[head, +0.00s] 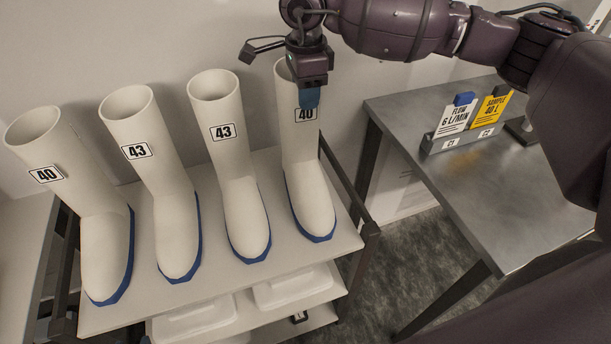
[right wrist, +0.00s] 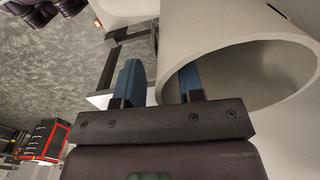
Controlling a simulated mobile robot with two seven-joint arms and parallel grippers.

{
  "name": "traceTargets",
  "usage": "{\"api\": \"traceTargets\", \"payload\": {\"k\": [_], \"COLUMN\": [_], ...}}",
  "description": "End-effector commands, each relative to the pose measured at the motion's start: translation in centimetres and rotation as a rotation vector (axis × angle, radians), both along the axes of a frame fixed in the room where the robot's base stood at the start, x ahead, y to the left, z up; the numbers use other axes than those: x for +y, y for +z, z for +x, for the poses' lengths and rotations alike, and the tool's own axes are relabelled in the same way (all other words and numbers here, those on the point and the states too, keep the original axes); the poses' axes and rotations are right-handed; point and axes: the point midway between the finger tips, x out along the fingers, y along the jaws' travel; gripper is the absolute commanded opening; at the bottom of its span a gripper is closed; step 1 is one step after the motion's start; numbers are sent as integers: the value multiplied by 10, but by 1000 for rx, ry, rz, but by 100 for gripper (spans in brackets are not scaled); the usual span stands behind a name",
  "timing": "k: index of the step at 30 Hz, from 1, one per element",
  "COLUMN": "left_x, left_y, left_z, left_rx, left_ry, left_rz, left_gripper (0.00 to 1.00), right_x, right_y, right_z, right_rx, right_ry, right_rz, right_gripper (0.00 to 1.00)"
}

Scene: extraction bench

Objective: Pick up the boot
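Four white rubber boots with blue soles stand upright in a row on a white-topped cart. The boot at the right end (head: 305,190) carries a 40 label. The left-end boot (head: 100,235) is also marked 40, and the two middle boots, (head: 165,215) and (head: 238,190), are marked 43. My right gripper (head: 309,97) is at the top of the right-end boot, hiding part of its rim. In the right wrist view, its blue fingers stand apart at the boot's rim (right wrist: 170,40), one outside and one at the opening. My left gripper is not in view.
A grey metal table (head: 490,195) stands to the right, with a holder bearing a white FLOW card (head: 456,116) and a yellow SAMPLE card (head: 488,110). White trays (head: 290,288) lie on the cart's lower shelf. A wall is close behind the boots.

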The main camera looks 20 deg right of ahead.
Motion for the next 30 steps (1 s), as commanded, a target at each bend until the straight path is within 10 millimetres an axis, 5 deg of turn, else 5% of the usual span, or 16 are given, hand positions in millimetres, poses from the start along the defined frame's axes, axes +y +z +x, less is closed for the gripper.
{"api": "traceTargets", "payload": {"k": [22,30], "left_x": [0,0], "left_y": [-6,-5], "left_z": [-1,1], "left_rx": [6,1], "left_ry": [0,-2], "left_rz": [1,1], "left_gripper": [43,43], "right_x": [0,0], "right_y": [-4,-4], "right_z": [0,0], "right_rx": [0,0], "right_ry": [0,0], "right_rz": [0,0], "right_gripper": [35,0]}}
